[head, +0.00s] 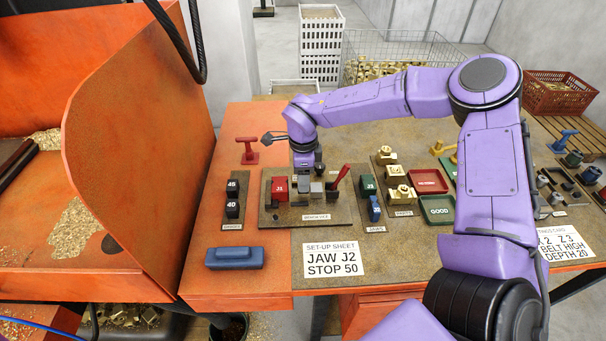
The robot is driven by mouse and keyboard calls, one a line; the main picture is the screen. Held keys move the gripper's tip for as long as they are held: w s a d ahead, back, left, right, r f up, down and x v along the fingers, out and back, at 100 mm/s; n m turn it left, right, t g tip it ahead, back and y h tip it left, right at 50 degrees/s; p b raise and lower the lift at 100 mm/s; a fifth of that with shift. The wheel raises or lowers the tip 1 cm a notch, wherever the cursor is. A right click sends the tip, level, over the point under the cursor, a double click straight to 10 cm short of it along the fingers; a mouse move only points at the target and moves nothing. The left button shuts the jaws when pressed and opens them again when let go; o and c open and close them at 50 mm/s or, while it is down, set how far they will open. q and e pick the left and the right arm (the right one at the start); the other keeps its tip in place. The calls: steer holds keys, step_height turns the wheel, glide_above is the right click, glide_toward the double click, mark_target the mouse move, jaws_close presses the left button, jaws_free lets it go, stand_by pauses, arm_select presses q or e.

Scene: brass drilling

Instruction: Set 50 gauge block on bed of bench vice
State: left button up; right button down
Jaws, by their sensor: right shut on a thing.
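The bench vice (281,214) lies on the bench, with a red block marked J1 (279,186) at its left, grey metal parts (303,184) in the middle and a red handle (340,176) at its right. My right gripper (318,173) points down over the middle of the vice. It is shut on a small dark thing, mostly hidden; I cannot read a 50 on it or tell whether it touches the bed. Two black gauge blocks, 45 (232,188) and 40 (232,210), stand on a rack to the left. My left gripper is not in view.
A red stand (249,151) is behind left of the vice. Green J3 (367,187) and blue (375,208) jaws stand close on its right. A blue block (235,257) and set-up sheet (333,259) lie in front. An orange guard (140,140) rises at left.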

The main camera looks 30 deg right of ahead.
steer(key=shift+f+b, duration=0.3)
steer(key=shift+f, duration=0.35)
stand_by(0.9)
steer(key=shift+f, duration=0.7)
stand_by(0.7)
jaws_free()
stand_by(0.3)
step_height(320, 180, up, 7)
steer(key=p, duration=0.6)
stand_by(0.4)
